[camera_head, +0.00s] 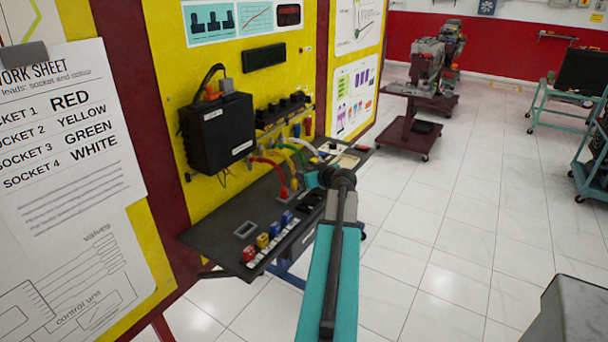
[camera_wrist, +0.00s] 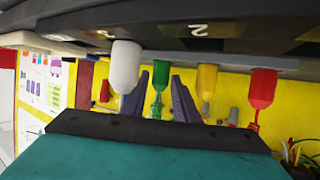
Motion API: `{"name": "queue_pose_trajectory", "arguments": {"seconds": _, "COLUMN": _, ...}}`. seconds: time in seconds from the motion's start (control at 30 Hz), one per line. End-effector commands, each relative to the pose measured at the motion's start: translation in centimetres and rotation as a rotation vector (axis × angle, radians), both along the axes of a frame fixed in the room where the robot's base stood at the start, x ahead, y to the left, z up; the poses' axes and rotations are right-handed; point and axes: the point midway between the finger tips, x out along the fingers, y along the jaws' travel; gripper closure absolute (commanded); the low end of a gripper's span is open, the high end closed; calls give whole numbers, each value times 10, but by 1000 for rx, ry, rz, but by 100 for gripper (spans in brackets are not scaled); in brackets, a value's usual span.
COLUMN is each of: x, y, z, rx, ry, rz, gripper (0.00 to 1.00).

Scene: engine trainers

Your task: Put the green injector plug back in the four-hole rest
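The green injector plug (camera_wrist: 160,77) is in the wrist view, in a row between the white plug (camera_wrist: 124,68) and the yellow plug (camera_wrist: 206,80). The red plug (camera_wrist: 263,90) is at the right end. My gripper (camera_wrist: 161,76) has one finger on each side of the green plug, with a narrow gap visible on both sides, so it looks open. The plugs meet a dark bar (camera_wrist: 230,42) marked "2" near the yellow one. The green plug's seating in it is hidden. I cannot tell whether this bar is the four-hole rest. My arm hides the fingers in the head view.
In the head view, a dark shelf (camera_head: 213,238) carries red, yellow and blue blocks at its front. A black box (camera_head: 216,130) and coloured leads are on the yellow panel behind. The work sheet (camera_head: 66,128) pairs socket 3 with green.

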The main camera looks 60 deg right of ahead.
Motion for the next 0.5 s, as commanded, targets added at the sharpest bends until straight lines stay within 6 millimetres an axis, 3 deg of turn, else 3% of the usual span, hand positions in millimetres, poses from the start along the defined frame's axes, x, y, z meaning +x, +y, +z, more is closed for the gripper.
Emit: {"name": "queue_pose_trajectory", "arguments": {"seconds": 0.5, "x": -21, "y": 11, "z": 15, "rx": 0, "ry": 0, "rz": -1, "gripper": 72}}
